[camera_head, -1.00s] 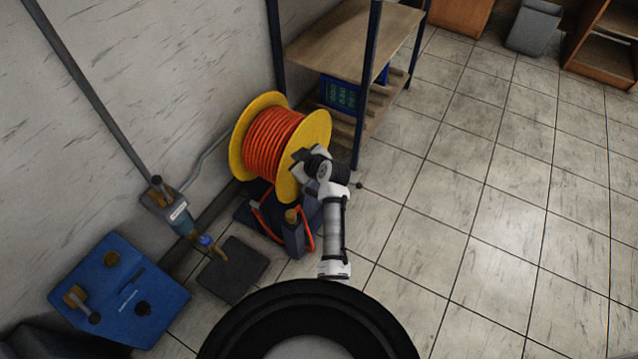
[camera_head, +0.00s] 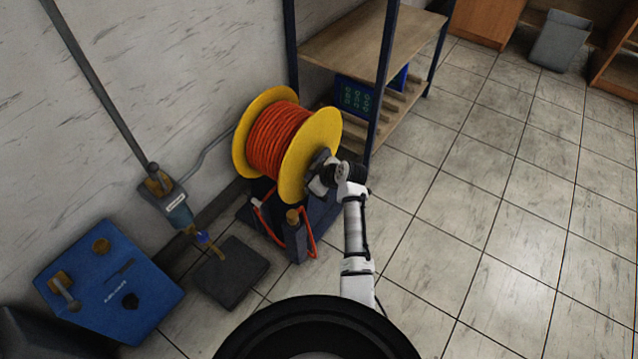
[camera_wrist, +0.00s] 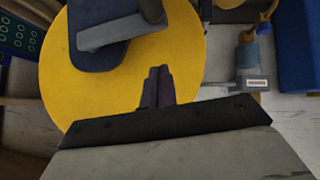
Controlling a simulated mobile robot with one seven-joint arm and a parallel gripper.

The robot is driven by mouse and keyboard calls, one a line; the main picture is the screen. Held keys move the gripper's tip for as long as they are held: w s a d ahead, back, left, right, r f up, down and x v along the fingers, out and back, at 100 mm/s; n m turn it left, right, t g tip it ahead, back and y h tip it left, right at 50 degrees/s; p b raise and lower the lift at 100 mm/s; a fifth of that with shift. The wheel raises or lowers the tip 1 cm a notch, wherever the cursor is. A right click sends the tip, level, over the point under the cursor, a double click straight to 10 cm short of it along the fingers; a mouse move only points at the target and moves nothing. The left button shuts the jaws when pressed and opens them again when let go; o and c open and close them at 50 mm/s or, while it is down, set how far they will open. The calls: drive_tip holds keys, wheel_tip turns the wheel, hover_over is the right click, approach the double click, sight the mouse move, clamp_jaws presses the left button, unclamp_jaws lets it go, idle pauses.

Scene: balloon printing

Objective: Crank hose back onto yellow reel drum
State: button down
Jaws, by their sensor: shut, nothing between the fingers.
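The yellow reel drum (camera_head: 312,140) stands by the wall with orange-red hose (camera_head: 272,140) wound around its middle. A loose length of hose (camera_head: 310,232) hangs in a loop below it to the floor. My gripper (camera_head: 322,174) is at the lower right face of the drum, partly hidden by my wrist. In the wrist view, the shut, empty fingers (camera_wrist: 157,85) point at the yellow drum face (camera_wrist: 75,90). A dark blue crank piece with a grey bar (camera_wrist: 112,32) lies across that face, just beyond the fingertips. I cannot tell whether they touch.
A shelf (camera_head: 350,45) with dark posts stands right behind the reel and holds a blue box with green displays (camera_head: 355,97). A blue box (camera_head: 110,290), a dark floor plate (camera_head: 232,272) and a wall pipe with a valve (camera_head: 175,207) are at left.

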drive_tip(key=shift+w+f+b, duration=0.2)
drive_tip(key=shift+f+b, duration=0.3)
drive_tip(key=shift+f, duration=0.3)
drive_tip(key=shift+w+f+b, duration=0.15)
drive_tip(key=shift+f+b, duration=0.4)
drive_tip(key=shift+f, duration=0.2)
drive_tip(key=shift+w+f+b, duration=0.2)
drive_tip(key=shift+f+b, duration=0.3)
drive_tip(key=shift+f, duration=0.3)
drive_tip(key=shift+f, duration=0.1)
